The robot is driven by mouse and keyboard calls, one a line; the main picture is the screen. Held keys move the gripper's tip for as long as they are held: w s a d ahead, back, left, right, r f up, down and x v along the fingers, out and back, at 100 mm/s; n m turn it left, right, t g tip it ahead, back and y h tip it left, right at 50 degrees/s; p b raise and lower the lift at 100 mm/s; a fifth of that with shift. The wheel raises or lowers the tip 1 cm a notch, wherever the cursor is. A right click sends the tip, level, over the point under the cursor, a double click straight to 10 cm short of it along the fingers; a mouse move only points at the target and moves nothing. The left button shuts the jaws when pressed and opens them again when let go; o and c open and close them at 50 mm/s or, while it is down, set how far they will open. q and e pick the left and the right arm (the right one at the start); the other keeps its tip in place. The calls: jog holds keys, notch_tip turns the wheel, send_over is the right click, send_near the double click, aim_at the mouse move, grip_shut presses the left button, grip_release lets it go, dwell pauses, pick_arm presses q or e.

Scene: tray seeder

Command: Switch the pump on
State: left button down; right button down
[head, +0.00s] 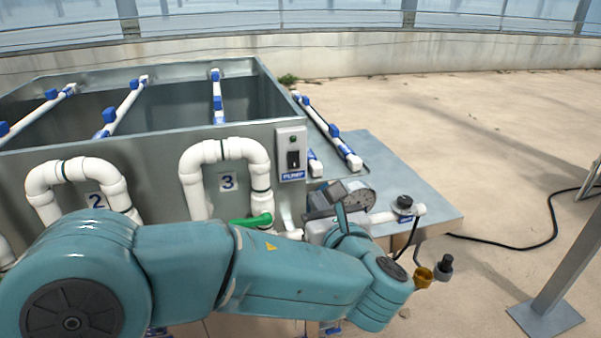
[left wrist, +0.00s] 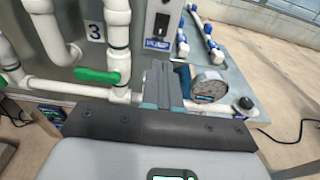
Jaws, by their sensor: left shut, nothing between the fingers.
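The pump switch box (head: 292,154) is a grey plate with a dark switch, a small green dot above it and a blue PUMP label. It is fixed to the right end of the metal tank's front wall. It also shows at the top of the left wrist view (left wrist: 161,24). I cannot tell the switch's position. My left gripper (head: 338,192) is shut and empty, below and to the right of the box and apart from it. In the left wrist view its fingers (left wrist: 163,80) point up toward the box. My right gripper is not in view.
A round gauge (head: 358,198) sits just beside my left gripper. A green valve handle (head: 252,220) and white pipes (head: 223,152) stand left of it. A metal side shelf (head: 430,205) carries a black knob (head: 404,202). Open floor lies to the right.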

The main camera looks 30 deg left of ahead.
aim_at(294, 167)
pick_arm(q)
jog(key=p+x, duration=0.2)
jog(key=x, duration=1.1)
jog(key=shift+w+a+p, duration=0.3)
jog(key=shift+w+f, duration=0.1)
jog(key=shift+f, duration=0.05)
jog(key=shift+a+f+b, duration=0.1)
jog(key=shift+f+b, duration=0.05)
jog(key=shift+b, duration=0.2)
jog(key=shift+r, duration=0.25)
